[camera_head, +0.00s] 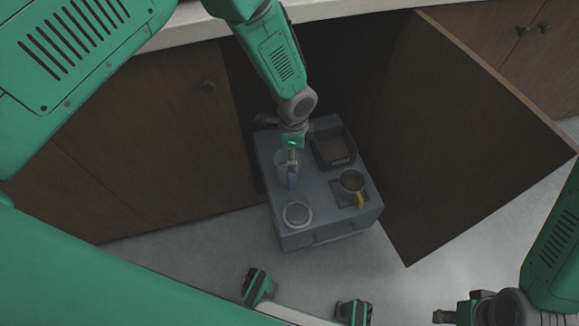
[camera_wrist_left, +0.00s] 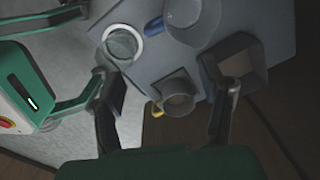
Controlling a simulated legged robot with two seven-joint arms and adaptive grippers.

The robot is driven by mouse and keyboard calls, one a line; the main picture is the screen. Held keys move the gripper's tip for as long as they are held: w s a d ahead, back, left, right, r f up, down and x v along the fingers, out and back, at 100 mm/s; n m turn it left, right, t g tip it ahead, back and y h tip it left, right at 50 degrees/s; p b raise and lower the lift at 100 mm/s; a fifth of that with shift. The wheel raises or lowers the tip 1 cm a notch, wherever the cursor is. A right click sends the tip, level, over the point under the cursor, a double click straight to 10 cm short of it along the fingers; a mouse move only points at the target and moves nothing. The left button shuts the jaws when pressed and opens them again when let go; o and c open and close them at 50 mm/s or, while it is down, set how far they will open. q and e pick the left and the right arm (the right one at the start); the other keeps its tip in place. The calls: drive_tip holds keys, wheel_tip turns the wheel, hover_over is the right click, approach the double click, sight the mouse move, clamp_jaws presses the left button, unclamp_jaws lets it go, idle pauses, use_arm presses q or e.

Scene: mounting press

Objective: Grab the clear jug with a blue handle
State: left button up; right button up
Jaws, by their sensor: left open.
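The clear jug (camera_head: 280,166) with a blue handle stands on the grey unit; its handle faces the front in the head view. The jug also shows at the top of the left wrist view (camera_wrist_left: 197,22), partly cut off, with its blue handle (camera_wrist_left: 153,26) on the left. My left gripper (camera_head: 291,160) hangs over the unit and overlaps the jug in the head view. In the left wrist view its fingers (camera_wrist_left: 168,88) are apart and nothing is held; the jug lies beyond them. My right gripper (camera_head: 305,294) is open and empty in front of the unit.
The unit (camera_head: 325,228) also carries a dark square tray (camera_head: 332,150), a cup with a yellow handle (camera_head: 351,183) and a round pale-rimmed dish (camera_head: 297,214). An open cabinet door (camera_head: 450,130) stands on the right, closed cabinet fronts on the left. Floor in front is clear.

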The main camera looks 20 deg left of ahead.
sight(289, 175)
use_arm(q)
drive_tip(key=f, duration=0.2)
drive_tip(key=a+f+b, duration=0.1)
drive_tip(key=f, duration=0.1)
drive_tip(key=shift+s, duration=0.15)
drive_tip(key=f+b, duration=0.1)
drive_tip(key=f, duration=0.2)
drive_tip(key=f+b, duration=0.1)
drive_tip(key=f, duration=0.2)
drive_tip(key=f+b, duration=0.2)
drive_tip(key=f, duration=0.1)
drive_tip(key=shift+a, duration=0.25)
drive_tip(key=shift+f, duration=0.25)
drive_tip(key=shift+d+r, duration=0.15)
drive_tip(key=shift+d, duration=0.3)
drive_tip(key=c, duration=1.1)
clamp_jaws()
drive_tip(key=shift+a, duration=0.35)
use_arm(e)
drive_tip(key=shift+s+a+f, duration=0.1)
drive_tip(key=shift+a+f, duration=0.15)
drive_tip(key=shift+f, duration=0.95)
drive_tip(key=shift+s+a+f, duration=0.1)
drive_tip(key=shift+a+f, duration=0.1)
drive_tip(key=shift+f, duration=1)
